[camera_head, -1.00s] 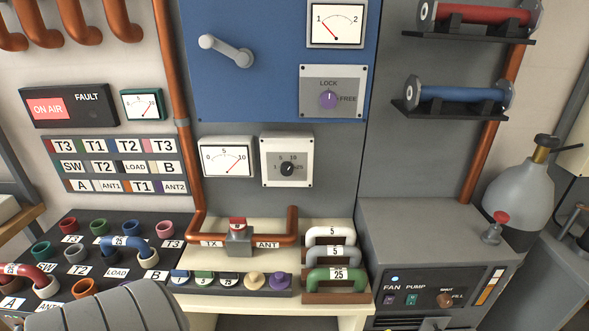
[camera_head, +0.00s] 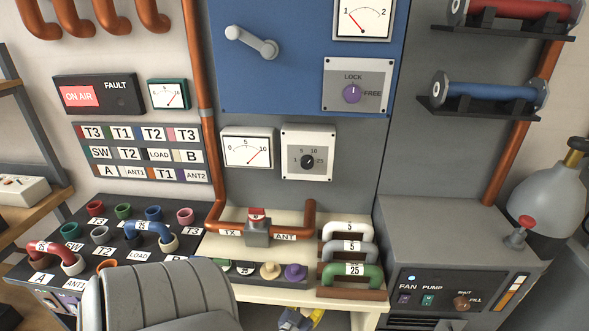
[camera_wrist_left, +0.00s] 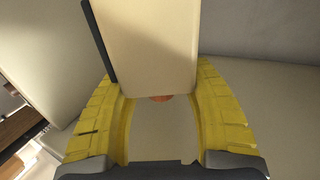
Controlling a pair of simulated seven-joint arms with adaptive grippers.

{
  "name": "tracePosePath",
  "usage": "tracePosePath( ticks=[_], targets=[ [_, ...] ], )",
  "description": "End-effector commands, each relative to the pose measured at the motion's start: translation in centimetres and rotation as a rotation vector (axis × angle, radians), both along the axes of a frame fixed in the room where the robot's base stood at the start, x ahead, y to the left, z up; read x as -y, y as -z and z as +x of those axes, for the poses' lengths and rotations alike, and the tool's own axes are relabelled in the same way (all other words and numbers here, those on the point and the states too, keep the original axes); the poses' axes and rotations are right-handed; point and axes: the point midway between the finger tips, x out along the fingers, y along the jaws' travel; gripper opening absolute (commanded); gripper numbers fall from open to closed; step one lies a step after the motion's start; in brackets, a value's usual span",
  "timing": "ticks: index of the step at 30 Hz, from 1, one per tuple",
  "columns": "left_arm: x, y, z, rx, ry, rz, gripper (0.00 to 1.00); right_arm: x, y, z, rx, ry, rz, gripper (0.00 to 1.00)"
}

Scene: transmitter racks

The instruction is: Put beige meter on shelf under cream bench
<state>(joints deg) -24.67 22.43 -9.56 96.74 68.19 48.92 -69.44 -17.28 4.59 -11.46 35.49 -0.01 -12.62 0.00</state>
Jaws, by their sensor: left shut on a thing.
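The cream bench (camera_head: 220,247) stands in the middle of the head view, with an open space below its top. In the left wrist view, the yellow fingers of my left gripper (camera_wrist_left: 155,85) are closed around a plain beige box, the beige meter (camera_wrist_left: 145,45). A dark strip runs along its left edge; its dial face does not show. In the head view, a small blue and yellow thing (camera_head: 298,319) shows under the bench front, mostly cut off; I cannot tell whether it is my gripper. The shelf under the bench is hidden. My right gripper is not in view.
A grey ribbed backrest (camera_head: 165,295) stands close in front of the bench at left. The bench top carries a copper pipe with a valve (camera_head: 257,228), knobs and several handles (camera_head: 352,270). A grey cabinet (camera_head: 440,230) adjoins right. A wooden shelf (camera_head: 40,208) is at far left.

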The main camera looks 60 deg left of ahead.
Motion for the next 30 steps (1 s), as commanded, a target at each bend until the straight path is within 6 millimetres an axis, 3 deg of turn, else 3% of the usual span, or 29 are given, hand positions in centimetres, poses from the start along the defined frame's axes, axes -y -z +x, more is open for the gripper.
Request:
tracePosePath(
  ticks=[8, 18, 30],
  targets=[
    [-1.7, 2.1, -0.5, -0.003, -0.043, 0.003, 0.06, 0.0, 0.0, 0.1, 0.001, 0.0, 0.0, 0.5],
    [-1.7, 8.1, -0.4, -0.002, -0.042, 0.005, 0.06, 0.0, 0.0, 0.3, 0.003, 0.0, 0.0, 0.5],
    [-1.6, 14.0, -0.4, -0.001, -0.042, 0.002, 0.06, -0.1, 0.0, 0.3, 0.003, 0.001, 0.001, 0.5]
  ],
)
